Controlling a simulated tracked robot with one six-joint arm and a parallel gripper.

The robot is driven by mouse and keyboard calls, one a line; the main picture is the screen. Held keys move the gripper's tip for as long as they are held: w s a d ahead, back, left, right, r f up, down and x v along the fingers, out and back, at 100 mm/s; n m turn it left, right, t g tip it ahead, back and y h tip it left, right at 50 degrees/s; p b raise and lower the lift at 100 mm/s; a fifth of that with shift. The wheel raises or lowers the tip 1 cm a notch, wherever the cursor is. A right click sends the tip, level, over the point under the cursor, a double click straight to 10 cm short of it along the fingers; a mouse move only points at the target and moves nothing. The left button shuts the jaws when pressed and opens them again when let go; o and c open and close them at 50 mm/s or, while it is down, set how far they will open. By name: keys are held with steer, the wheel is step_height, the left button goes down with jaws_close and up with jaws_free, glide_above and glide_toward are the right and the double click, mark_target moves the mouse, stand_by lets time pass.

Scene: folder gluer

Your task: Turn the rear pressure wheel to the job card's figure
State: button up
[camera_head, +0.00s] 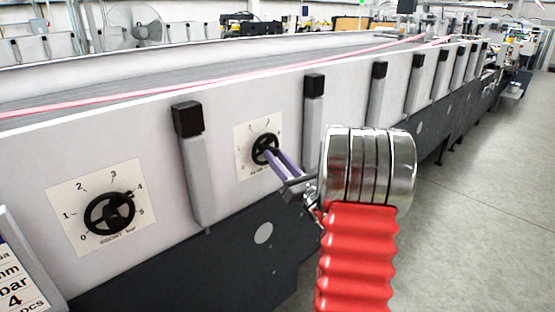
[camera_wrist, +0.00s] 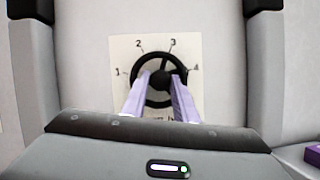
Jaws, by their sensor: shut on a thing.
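The wheel being held is a black spoked handwheel (camera_head: 262,141) on a white dial plate, the farther of two on the machine's side. In the wrist view the wheel (camera_wrist: 151,57) is seen face on, with figures 1 to 4 around it. A dark spoke or pointer reaches up toward the 3. My gripper (camera_head: 269,153) is shut on the wheel's middle, one pale purple finger on each side of the hub in the wrist view (camera_wrist: 161,82). The job card (camera_head: 15,270) is cut off at lower left; "mm", "bar", "4" and "pcs" show, but the line beside "bar" is cut off.
A nearer handwheel (camera_head: 96,222) has a dial from 0 to 5. Grey posts with black caps (camera_head: 199,165) stand out from the panel on both sides of the held wheel. A purple block (camera_wrist: 312,153) shows at the wrist view's right edge. Open floor (camera_head: 470,215) lies right.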

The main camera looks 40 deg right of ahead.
steer(key=shift+f, duration=0.2)
steer(key=o, duration=1.1)
steer(key=shift+r, duration=0.15)
steer(key=shift+c, duration=0.2)
steer(key=shift+s, duration=0.1)
steer(key=v, duration=1.3)
steer(key=shift+s, duration=0.3)
